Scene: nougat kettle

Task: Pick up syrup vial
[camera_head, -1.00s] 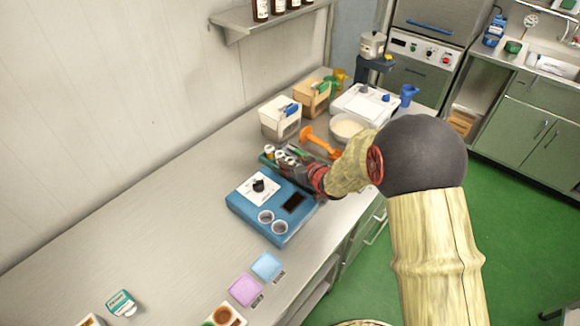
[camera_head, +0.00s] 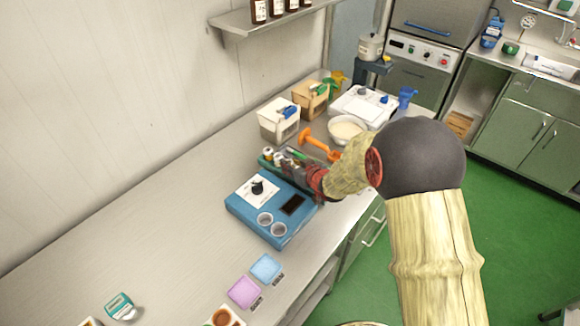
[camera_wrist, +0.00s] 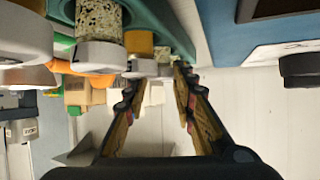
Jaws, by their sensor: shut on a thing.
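Several capped vials stand in a green rack (camera_head: 264,163) behind the blue device; the rack also shows at the top of the wrist view (camera_wrist: 172,22). My gripper (camera_head: 288,160) is at the rack, its dark fingers low among the vials. My fingers hide part of the rack in the head view.
A blue device (camera_head: 262,210) with a dial and two cups is in front of the rack. An orange scoop (camera_head: 318,142), a bowl (camera_head: 346,130) and a white bin (camera_head: 278,122) stand close behind. The counter (camera_head: 150,220) at left is mostly clear.

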